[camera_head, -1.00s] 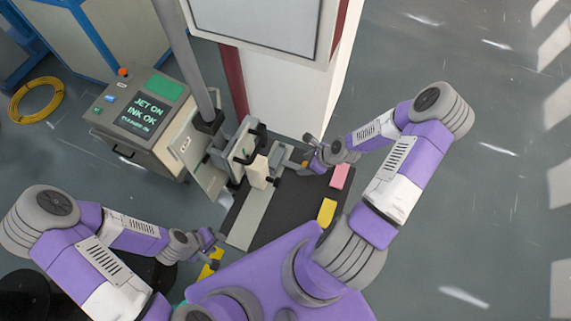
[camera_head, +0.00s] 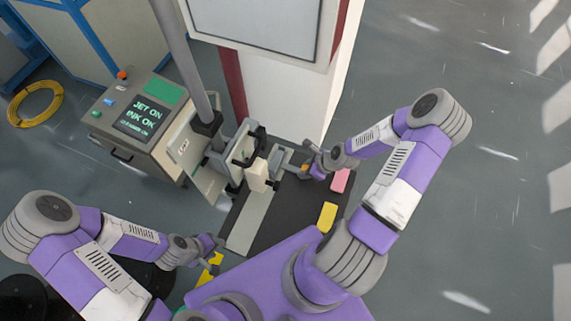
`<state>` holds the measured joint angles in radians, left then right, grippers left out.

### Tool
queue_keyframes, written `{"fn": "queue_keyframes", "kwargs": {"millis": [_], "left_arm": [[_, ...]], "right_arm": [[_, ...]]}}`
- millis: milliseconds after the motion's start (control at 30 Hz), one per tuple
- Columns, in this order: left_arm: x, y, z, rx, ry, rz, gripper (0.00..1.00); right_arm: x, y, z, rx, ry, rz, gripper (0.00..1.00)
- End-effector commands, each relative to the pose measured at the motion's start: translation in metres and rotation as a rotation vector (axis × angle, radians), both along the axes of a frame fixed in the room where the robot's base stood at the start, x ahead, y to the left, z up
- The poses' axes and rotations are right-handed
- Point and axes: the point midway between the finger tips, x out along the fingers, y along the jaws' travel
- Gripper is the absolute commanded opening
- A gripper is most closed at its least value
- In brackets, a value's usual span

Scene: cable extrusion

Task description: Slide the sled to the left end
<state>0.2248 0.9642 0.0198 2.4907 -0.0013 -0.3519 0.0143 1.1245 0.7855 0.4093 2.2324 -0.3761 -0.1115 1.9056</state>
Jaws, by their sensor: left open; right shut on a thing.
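What looks like the sled is a grey metal carriage (camera_head: 281,160) on the rail at the far side of the dark work table (camera_head: 285,207). A cream block (camera_head: 258,175) stands just left of it; I cannot tell whether they are joined. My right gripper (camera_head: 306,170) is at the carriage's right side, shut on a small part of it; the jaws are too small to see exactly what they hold. My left gripper (camera_head: 216,256) is open and empty, low at the table's near left corner, beside a yellow block (camera_head: 209,268).
A bracket with black handles (camera_head: 247,146) stands behind the cream block, beside a grey post (camera_head: 184,55). A printer console (camera_head: 139,118) reads "JET ON, INK OK". A pink block (camera_head: 340,180) and another yellow block (camera_head: 327,216) lie at the table's right edge.

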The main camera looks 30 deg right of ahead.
Motion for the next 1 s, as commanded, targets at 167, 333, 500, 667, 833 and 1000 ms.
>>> {"fn": "queue_keyframes", "kwargs": {"millis": [167,333,500,667,833,1000], "left_arm": [[0.0,0.0,0.0,0.0,0.0,0.0,0.43],[0.0,0.0,0.001,0.0,0.0,0.0,0.43],[0.0,0.0,0.0,0.0,0.0,0.0,0.43],[0.0,0.0,0.0,0.0,0.0,0.0,0.43],[0.0,0.0,-0.001,0.0,0.0,0.0,0.43],[0.0,0.0,-0.002,0.0,0.0,0.0,0.43]], "right_arm": [[-0.007,0.01,0.0,0.004,0.002,0.001,0.15],[-0.015,0.018,0.0,0.002,0.003,0.002,0.15],[-0.022,0.028,0.0,0.002,0.001,0.004,0.15],[-0.03,0.037,0.0,0.003,0.003,0.003,0.15],[-0.037,0.046,0.0,0.004,0.003,0.002,0.15],[-0.042,0.054,0.0,0.002,0.001,0.002,0.15]]}}
